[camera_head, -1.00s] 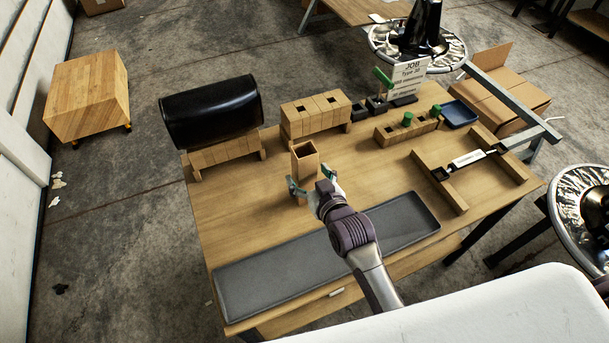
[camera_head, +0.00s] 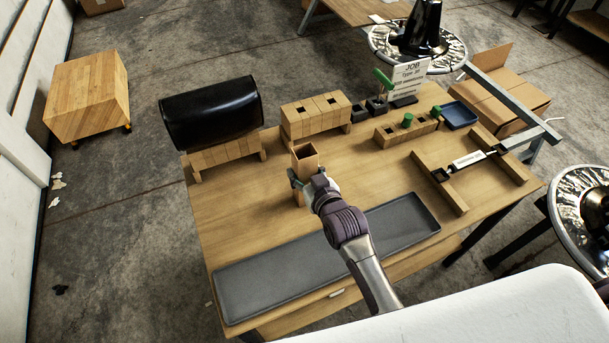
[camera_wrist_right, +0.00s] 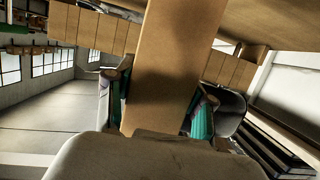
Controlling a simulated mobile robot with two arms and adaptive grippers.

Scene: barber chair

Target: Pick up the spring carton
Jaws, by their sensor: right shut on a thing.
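The spring carton (camera_head: 304,158) is a tall, open-topped brown cardboard box standing upright near the middle of the wooden table. My right gripper (camera_head: 306,187) is shut on its lower part, with a finger on each side. In the right wrist view the carton (camera_wrist_right: 172,65) fills the middle between the teal finger pads, and my right gripper (camera_wrist_right: 160,112) touches both its sides. Whether its base rests on the table is hard to tell. The left gripper is not in view.
A grey tray (camera_head: 270,285) lies along the table's front. Behind the carton stand a wooden block rack (camera_head: 315,122) and a black cushion (camera_head: 211,108) on a slatted stand. To the right are a wooden frame (camera_head: 440,187) with a labelled part, a blue tray (camera_head: 459,115) and a JOB sign (camera_head: 409,77).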

